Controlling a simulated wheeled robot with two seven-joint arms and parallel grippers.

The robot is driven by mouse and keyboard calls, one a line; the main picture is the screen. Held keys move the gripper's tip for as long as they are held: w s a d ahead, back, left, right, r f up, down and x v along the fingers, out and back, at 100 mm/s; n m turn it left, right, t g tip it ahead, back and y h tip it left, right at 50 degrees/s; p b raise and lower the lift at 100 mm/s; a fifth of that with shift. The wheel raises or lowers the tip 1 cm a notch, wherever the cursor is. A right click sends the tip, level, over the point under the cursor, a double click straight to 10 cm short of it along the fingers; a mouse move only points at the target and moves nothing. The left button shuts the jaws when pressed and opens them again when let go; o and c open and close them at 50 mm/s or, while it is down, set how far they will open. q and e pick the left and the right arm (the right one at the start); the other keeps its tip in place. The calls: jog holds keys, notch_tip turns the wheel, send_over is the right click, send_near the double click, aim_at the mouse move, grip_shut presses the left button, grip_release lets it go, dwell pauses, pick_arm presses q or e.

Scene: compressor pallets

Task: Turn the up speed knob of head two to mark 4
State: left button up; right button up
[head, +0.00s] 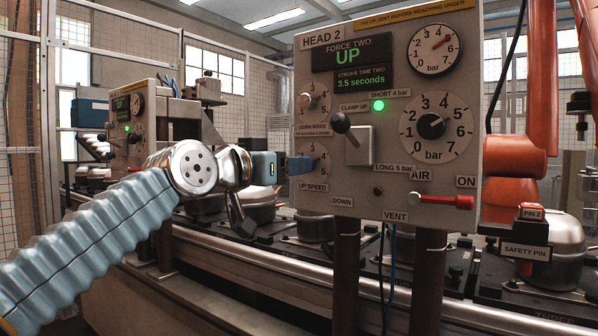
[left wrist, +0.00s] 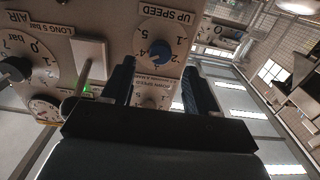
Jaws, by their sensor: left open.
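The HEAD 2 panel (head: 385,120) stands upright in front of me. Its up speed dial (head: 321,166) is at the lower left, with the knob hidden behind my left gripper's fingers. My left gripper (head: 301,164) comes in from the left, its blue fingers at this dial. In the left wrist view, upside down, the blue up speed knob (left wrist: 158,54) shows just ahead of the space between the open fingers (left wrist: 159,75). I cannot tell whether they touch it, and its pointer setting is too small to read surely. My right gripper is not in view.
The down speed knob (head: 308,101) sits above the up speed dial. The clamp lever (head: 345,128) is close to the right, and the red air valve handle (head: 445,201) is lower right. A conveyor with compressors (head: 545,245) runs below. Another head panel (head: 127,130) stands at left.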

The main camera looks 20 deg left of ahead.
pick_arm(q)
jog(key=b+v, duration=0.1)
jog(key=v, duration=0.7)
jog(key=shift+s, duration=0.2)
jog(key=shift+a, duration=0.1)
